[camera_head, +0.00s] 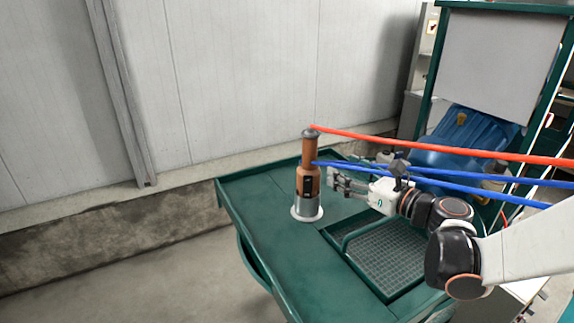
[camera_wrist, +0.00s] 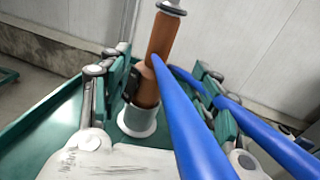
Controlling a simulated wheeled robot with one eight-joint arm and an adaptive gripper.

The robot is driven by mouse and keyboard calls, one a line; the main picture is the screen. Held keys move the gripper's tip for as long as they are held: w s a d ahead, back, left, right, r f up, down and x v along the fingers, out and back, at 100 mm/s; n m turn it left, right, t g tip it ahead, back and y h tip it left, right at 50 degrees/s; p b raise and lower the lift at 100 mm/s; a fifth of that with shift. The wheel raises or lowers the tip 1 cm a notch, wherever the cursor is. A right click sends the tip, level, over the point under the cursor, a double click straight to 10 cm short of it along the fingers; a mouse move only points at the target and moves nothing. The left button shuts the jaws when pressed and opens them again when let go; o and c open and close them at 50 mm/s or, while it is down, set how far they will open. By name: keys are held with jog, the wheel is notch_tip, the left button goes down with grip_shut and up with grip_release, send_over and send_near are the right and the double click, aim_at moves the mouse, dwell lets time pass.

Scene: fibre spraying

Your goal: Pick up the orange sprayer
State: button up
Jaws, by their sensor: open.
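The orange sprayer (camera_head: 308,180) stands upright on a white round base on the green table (camera_head: 270,250) in the head view. A red hose joins its top and blue hoses join its middle. My gripper (camera_head: 338,183) is just right of the sprayer, level with its lower half, with its fingers pointing toward it. In the wrist view the sprayer (camera_wrist: 148,75) stands ahead, between the open fingers (camera_wrist: 155,90). I cannot tell whether either finger touches it. The blue hoses cross in front of the right finger and hide part of it.
A recessed dark grid tray (camera_head: 385,255) lies in the table under my arm. A blue container (camera_head: 465,140) stands behind at the right, near a green-framed panel (camera_head: 500,50). A pale wall rises behind the table. The table's left part is clear.

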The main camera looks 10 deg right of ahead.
aim_at(315, 153)
jog(key=shift+m, duration=0.4)
jog(key=x, duration=0.2)
jog(key=b+x, duration=0.1)
jog(key=x, duration=0.5)
jog(key=shift+w+d+r+b, duration=0.1)
jog(key=shift+w+r+b, duration=0.15)
jog(key=shift+r+b, duration=0.15)
jog(key=b+x, duration=0.1)
jog(key=x, duration=0.4)
jog(key=shift+b, duration=0.4)
jog(key=shift+r, duration=0.15)
grip_shut()
